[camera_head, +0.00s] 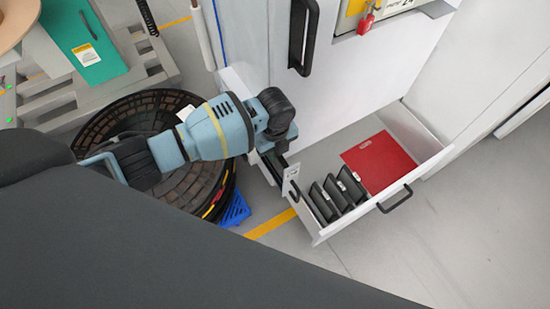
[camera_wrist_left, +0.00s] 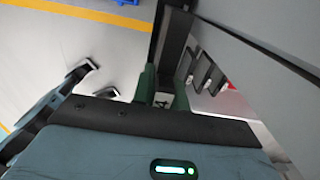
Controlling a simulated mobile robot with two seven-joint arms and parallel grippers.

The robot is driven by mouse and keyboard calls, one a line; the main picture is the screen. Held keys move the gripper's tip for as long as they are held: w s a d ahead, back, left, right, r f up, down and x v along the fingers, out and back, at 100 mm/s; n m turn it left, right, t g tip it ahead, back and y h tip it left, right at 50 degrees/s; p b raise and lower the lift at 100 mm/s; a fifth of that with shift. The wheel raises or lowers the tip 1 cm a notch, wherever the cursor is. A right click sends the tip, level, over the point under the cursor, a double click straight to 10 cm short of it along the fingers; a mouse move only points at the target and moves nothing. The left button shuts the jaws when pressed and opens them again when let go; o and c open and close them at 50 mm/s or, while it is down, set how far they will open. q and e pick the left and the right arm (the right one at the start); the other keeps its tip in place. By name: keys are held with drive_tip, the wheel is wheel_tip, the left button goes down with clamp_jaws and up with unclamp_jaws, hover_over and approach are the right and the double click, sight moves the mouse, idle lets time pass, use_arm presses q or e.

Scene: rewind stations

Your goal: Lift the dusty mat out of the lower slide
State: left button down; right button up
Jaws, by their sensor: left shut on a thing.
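The lower slide (camera_head: 321,235) is a white drawer, pulled out at the foot of a white cabinet. My left gripper (camera_head: 280,165) is at the drawer's left side, near its inner end. In the left wrist view its green fingers (camera_wrist_left: 163,92) are shut on a dark, flat, narrow thing (camera_wrist_left: 172,45), seen nearly edge-on. I cannot tell for sure that this is the dusty mat, nor whether it is clear of the drawer; the gripper hides part of it. My right gripper is not in view.
In the drawer, several black upright pieces (camera_head: 338,192) stand beside a flat red item (camera_head: 379,162). A black handle (camera_head: 395,199) sticks out from its front. A large black reel (camera_head: 150,115) and a blue crate (camera_head: 235,211) stand left. Floor right of the drawer is clear.

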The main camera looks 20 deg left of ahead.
use_arm(q)
drive_tip(key=shift+r, duration=0.15)
drive_tip(key=shift+a+r, duration=0.15)
drive_tip(key=shift+r, duration=0.05)
wheel_tip(320, 180, up, 11)
drive_tip(key=p, duration=0.3)
drive_tip(key=s+a, duration=0.2)
drive_tip(key=a, duration=1.7)
drive_tip(key=shift+a+p, duration=0.35)
